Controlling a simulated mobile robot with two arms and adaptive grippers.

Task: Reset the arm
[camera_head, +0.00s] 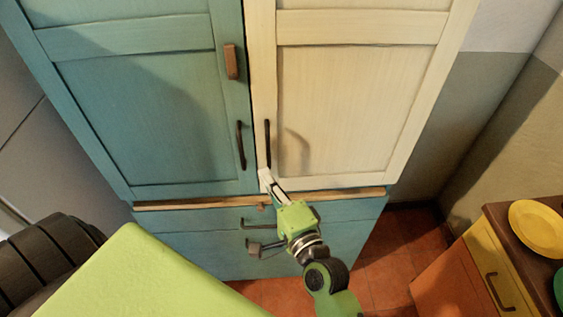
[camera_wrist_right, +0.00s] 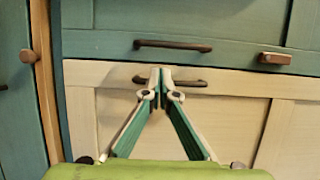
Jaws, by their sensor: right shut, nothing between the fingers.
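My right gripper (camera_head: 265,177) is in front of the lower left corner of the cream cabinet door (camera_head: 350,110). Its fingers are together with nothing between them. In the right wrist view the closed fingertips (camera_wrist_right: 160,75) overlap the dark handle (camera_wrist_right: 190,83) of the cream door, which shows behind them. I cannot tell whether they touch the door. The same dark handle (camera_head: 267,143) stands just above the fingertips in the head view. My left gripper does not show.
A teal door (camera_head: 150,110) with a dark handle (camera_head: 240,145) and a wooden handle (camera_head: 231,61) is beside the cream one; both look shut. Teal drawers (camera_head: 340,222) lie below a wooden ledge (camera_head: 190,204). At right, a low cabinet (camera_head: 480,265) carries a yellow plate (camera_head: 540,228).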

